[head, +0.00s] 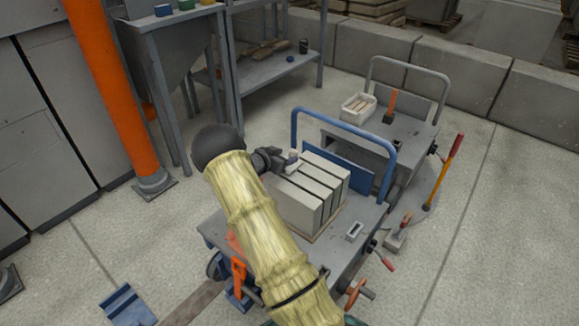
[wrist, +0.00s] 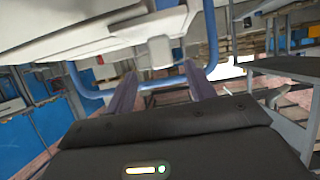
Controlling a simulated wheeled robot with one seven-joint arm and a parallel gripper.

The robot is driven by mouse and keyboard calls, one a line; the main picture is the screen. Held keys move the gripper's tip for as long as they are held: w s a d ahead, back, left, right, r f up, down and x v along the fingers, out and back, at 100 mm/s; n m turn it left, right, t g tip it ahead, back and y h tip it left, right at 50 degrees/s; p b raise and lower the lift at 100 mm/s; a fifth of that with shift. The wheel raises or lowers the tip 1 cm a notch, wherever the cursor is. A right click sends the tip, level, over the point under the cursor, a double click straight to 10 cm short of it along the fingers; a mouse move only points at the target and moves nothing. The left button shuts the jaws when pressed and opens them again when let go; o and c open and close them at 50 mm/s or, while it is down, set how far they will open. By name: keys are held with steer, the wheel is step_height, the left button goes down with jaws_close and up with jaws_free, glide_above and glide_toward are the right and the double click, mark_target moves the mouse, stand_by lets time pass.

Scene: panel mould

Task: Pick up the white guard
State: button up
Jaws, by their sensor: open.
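A small whitish piece (head: 293,155), which may be the white guard, shows at the tip of my gripper (head: 279,160) in the head view, by the top of the pale slabs. In the wrist view, a white tab (wrist: 160,50) hangs from a larger whitish body (wrist: 85,35) and shows between the two fingers of my gripper (wrist: 160,72). My gripper is open. I cannot tell whether the fingers touch the tab. My arm hides part of the cart's near left side in the head view.
Several pale slabs (head: 306,193) stand upright on a grey cart (head: 343,245) with a blue rail (head: 345,133). A second cart behind carries a white box (head: 350,109). An orange post (head: 110,85) and a grey stand are on the left.

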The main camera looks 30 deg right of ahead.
mark_target(291, 152)
steer(key=shift+w+d, duration=0.1)
steer(key=shift+d, duration=0.05)
steer(key=b+x, duration=0.2)
steer(key=x, duration=0.2)
steer(key=shift+w+d+f, duration=0.2)
steer(key=shift+d, duration=0.1)
steer(key=shift+w+d, duration=0.15)
steer(key=shift+d, duration=0.1)
steer(key=c, duration=1.1)
steer(key=shift+r, duration=0.2)
